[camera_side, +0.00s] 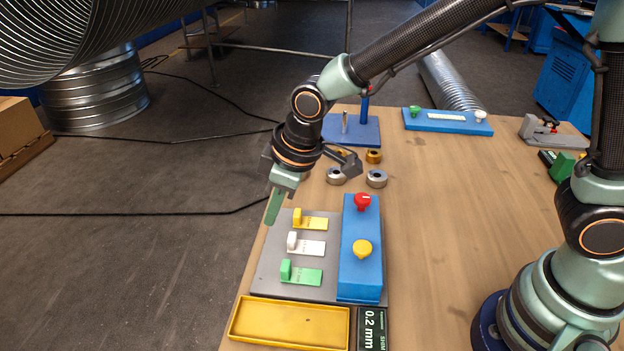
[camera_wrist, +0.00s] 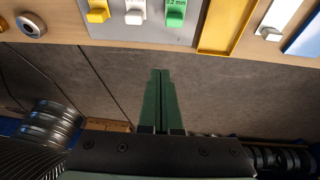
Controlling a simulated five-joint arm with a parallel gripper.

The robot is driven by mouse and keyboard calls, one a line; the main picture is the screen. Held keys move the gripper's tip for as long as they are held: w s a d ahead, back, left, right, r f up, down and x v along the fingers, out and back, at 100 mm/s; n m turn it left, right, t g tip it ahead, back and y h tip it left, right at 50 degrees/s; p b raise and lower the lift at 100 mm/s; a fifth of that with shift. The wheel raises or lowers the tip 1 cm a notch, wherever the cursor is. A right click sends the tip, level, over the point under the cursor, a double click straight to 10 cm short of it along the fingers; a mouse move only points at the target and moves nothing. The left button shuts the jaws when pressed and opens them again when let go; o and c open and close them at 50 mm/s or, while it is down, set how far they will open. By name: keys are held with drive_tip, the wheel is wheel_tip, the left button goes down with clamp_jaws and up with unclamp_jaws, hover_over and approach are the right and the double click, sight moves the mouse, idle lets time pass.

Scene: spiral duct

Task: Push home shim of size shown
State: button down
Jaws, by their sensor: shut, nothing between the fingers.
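Three tabbed shims lie in a column on a grey plate (camera_side: 264,273): yellow (camera_side: 312,223), white (camera_side: 308,247) and green (camera_side: 303,275). Their tabs also show in the wrist view: yellow (camera_wrist: 97,12), white (camera_wrist: 134,12) and green (camera_wrist: 175,12), which reads 0.2 mm. A blue block (camera_side: 359,285) with a red knob (camera_side: 362,202) and a yellow knob (camera_side: 362,249) stands to their right. A dark sign (camera_side: 371,328) reads 0.2 mm SHIM. My gripper (camera_side: 271,218) is shut and empty, left of the yellow shim, above the table's left edge and touching nothing.
A yellow tray (camera_side: 235,322) lies in front of the plate and shows in the wrist view (camera_wrist: 203,51). Metal rings (camera_side: 376,178) and a blue stand (camera_side: 368,131) are behind. The table's right-middle is clear.

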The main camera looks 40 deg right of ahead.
sight(299, 272)
drive_tip(key=x, duration=0.3)
drive_tip(key=a+x, duration=0.1)
drive_tip(key=x, duration=0.3)
drive_tip(key=s+x, duration=0.1)
drive_tip(key=x, duration=0.3)
drive_tip(key=shift+w+a+f, duration=0.1)
drive_tip(key=shift+a+f, duration=0.05)
drive_tip(key=shift+a, duration=0.15)
drive_tip(key=shift+s+d, duration=0.65)
drive_tip(key=shift+d, duration=0.05)
drive_tip(key=shift+s+d, duration=0.75)
drive_tip(key=shift+s+d, duration=1.9)
